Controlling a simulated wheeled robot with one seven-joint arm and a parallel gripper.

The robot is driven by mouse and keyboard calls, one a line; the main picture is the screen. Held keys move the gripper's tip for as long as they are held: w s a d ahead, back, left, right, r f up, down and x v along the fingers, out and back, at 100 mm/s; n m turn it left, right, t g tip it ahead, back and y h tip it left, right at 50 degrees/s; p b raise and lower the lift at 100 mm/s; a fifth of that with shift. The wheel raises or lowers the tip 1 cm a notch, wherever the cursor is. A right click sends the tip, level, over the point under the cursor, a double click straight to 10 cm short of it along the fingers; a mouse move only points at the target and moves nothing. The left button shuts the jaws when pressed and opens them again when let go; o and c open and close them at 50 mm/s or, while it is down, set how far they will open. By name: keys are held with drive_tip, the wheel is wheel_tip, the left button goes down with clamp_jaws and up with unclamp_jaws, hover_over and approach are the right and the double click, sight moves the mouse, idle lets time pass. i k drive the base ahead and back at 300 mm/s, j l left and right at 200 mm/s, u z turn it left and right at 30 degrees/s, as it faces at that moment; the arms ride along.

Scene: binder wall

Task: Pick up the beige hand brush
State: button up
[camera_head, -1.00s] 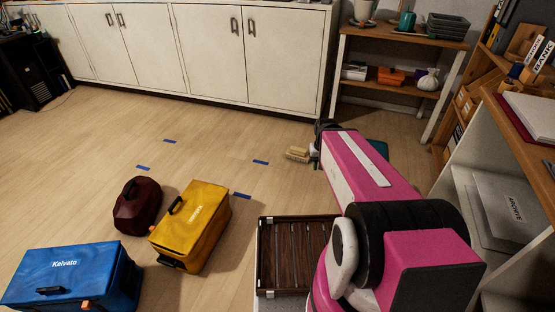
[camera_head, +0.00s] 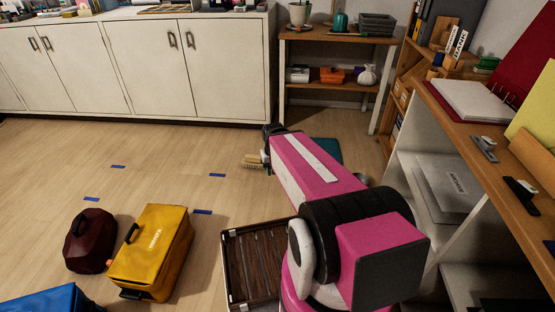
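The beige hand brush (camera_head: 253,161) shows as a small, pale shape with bristles, just left of the far end of my arm, past the yellow bag. Its right end meets or passes behind my gripper (camera_head: 267,160). My gripper is small and mostly hidden by my pink arm. I cannot tell whether its fingers are open or shut on the brush, nor whether the brush rests on the floor or is held just above it.
A yellow bag (camera_head: 158,248), a dark red bag (camera_head: 90,243) and a blue bag (camera_head: 45,300) stand at lower left. A slatted dark tray (camera_head: 250,265) is beside my arm. White cabinets (camera_head: 140,70) and a wooden shelf (camera_head: 335,38) line the back. The middle floor is clear.

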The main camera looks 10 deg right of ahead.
sight(254, 161)
drive_tip(key=i+j+z, duration=0.1)
drive_tip(key=i, duration=0.4)
drive_tip(key=i+j+z, duration=0.1)
drive_tip(key=i+j, duration=0.25)
drive_tip(key=i+j+z, duration=0.1)
drive_tip(key=i+j, duration=0.2)
drive_tip(key=i, duration=0.3)
